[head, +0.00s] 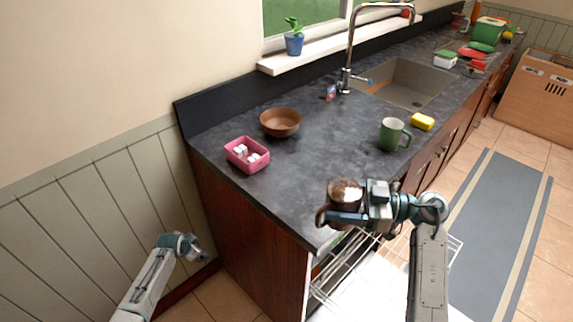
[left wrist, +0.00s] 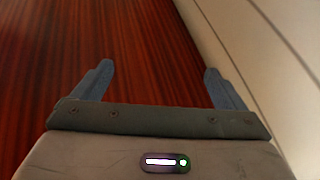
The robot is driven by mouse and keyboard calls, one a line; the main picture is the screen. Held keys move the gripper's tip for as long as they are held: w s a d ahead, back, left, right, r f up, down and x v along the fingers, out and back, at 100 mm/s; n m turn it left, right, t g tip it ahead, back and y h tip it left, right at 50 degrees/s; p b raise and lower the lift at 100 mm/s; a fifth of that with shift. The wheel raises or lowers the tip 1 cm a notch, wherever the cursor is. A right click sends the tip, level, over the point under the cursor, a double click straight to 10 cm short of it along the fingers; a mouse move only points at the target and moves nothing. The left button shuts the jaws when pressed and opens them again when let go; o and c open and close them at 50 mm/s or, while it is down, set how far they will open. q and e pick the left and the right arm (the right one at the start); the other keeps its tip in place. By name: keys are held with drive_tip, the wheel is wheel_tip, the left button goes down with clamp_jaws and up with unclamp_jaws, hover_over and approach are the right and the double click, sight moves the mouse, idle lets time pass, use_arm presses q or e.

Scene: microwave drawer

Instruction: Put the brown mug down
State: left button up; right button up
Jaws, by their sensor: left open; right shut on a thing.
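The brown mug (head: 347,190) is in my right gripper (head: 345,214), near the front edge of the dark countertop (head: 300,195) in the head view. The right gripper is shut on it. Its handle shows at the left, and something white shows in its mouth. I cannot tell whether the mug touches the counter or is held above it. My left gripper (left wrist: 157,80) is open and empty, facing the red-brown wooden cabinet side (left wrist: 150,45) in the left wrist view. It is low, left of the counter, in the head view (head: 203,252).
A green mug (head: 393,134), yellow sponge (head: 423,121), brown bowl (head: 281,122) and pink container (head: 247,155) stand on the counter. The sink (head: 405,83) is behind. An open wire rack (head: 345,283) is below the front edge. The counter's middle is clear.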

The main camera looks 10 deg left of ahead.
use_arm(q)
drive_tip(key=w+d+r+m+t+h, duration=0.15)
drive_tip(key=w+r, duration=0.35)
drive_tip(key=r, duration=0.6)
drive_tip(key=w+r+m, duration=0.2)
drive_tip(key=w+r, duration=0.2)
drive_tip(key=r, duration=0.7)
drive_tip(key=w+d+r+m+t+h, duration=0.15)
drive_tip(key=w+r, duration=0.35)
drive_tip(key=r, duration=0.5)
drive_tip(key=s+d+r+m+h, duration=0.1)
drive_tip(key=d+r+m+h, duration=0.15)
drive_tip(key=d+r, duration=0.45)
drive_tip(key=m+g+h, duration=0.5)
drive_tip(key=g+h, duration=0.4)
approach(338, 189)
drive_tip(key=a, duration=0.1)
drive_tip(key=x, duration=1.1)
drive_tip(key=shift+d+r, duration=0.15)
